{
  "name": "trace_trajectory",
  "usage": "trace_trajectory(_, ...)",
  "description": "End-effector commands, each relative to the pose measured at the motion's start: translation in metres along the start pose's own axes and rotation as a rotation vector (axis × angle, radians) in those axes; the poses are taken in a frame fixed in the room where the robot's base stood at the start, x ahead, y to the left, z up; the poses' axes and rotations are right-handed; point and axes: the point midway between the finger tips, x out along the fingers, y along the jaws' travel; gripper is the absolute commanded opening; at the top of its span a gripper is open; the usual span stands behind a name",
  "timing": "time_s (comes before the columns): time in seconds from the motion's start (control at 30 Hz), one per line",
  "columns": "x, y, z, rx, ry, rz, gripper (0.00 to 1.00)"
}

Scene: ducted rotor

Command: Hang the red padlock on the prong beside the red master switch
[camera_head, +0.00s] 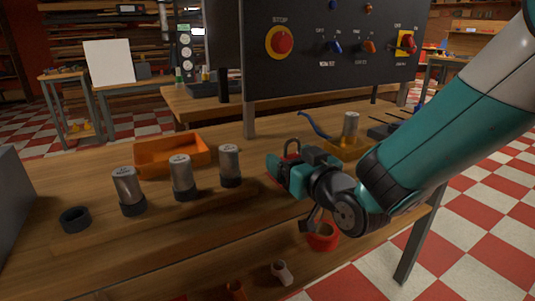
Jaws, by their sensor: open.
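The red master switch (407,42) sits on a yellow plate at the upper right of the dark panel (340,70). I cannot make out the prong beside it at this size. My gripper (279,168) is low over the wooden table at the middle, below the panel, and its jaws are open. A small shackle-shaped thing with red on it, seemingly the red padlock (292,147), shows just behind the gripper's end. The gripper hides its lower part, and I cannot tell whether it stands between the fingers or touches them.
A yellow tray (347,153), another cylinder (350,128) and a blue cable (316,126) lie behind my arm. A red tub (323,239) is below the gripper.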

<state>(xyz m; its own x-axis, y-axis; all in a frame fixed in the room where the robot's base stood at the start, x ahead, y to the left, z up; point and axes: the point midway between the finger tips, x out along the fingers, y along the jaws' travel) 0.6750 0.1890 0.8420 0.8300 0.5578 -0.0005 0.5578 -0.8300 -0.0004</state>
Motion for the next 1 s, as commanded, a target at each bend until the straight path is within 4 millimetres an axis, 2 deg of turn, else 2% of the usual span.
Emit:
trace_trajectory(0.1, 0.001, 0.007, 0.0, 0.0, 0.0, 0.015, 0.79)
trace_trajectory(0.27, 0.004, -0.003, 0.001, 0.0, 0.0, -0.001, 0.76)
trace_trajectory(0.5, 0.005, -0.006, 0.001, -0.001, 0.0, -0.006, 0.23)
trace_trajectory(1.0, 0.004, -0.004, -0.006, -0.001, 0.002, -0.003, 0.23)
